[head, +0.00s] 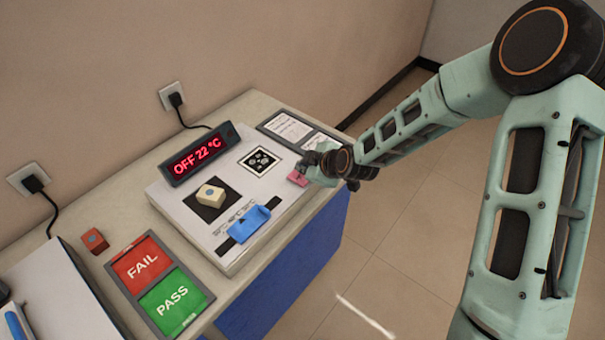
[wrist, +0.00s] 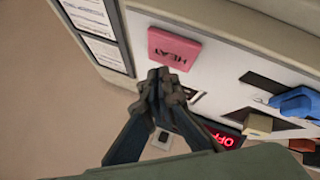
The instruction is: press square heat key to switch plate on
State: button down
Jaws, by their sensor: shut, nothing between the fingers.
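The square heat key (wrist: 173,48) is pink and lettered HEAT. It also shows in the head view (head: 297,178), at the right end of the white panel (head: 222,237). My gripper (wrist: 160,75) is shut and empty, its fingertips beside the key's edge in the wrist view; I cannot tell whether they touch it. In the head view my gripper (head: 312,168) is right by the key and partly hides it. The display (head: 198,154) reads OFF 22 °C in red. A cream block (head: 210,195) sits on the black square plate (head: 203,212).
A blue slider-like part (head: 249,224) lies in a dark slot near the panel's front. A black-and-white patterned square (head: 260,161) is behind the key. Label cards (head: 287,126) lie at the far end. FAIL and PASS pads (head: 142,265) and a red block (head: 95,241) are left.

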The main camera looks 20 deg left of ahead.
aim_at(303, 176)
jog(key=shift+f, duration=0.1)
dwell(0.3)
jog(key=shift+f+b, duration=0.4)
jog(key=shift+b, duration=0.35)
jog(key=shift+f+b, duration=0.45)
jog(key=shift+b, duration=0.15)
dwell(0.4)
jog(key=shift+r, duration=0.1)
jog(key=shift+r+p, duration=0.45)
jog(key=shift+r, duration=0.4)
notch_tip(303, 176, up, 6)
jog(key=p, duration=0.3)
jog(key=shift+w, duration=0.1)
dwell(0.5)
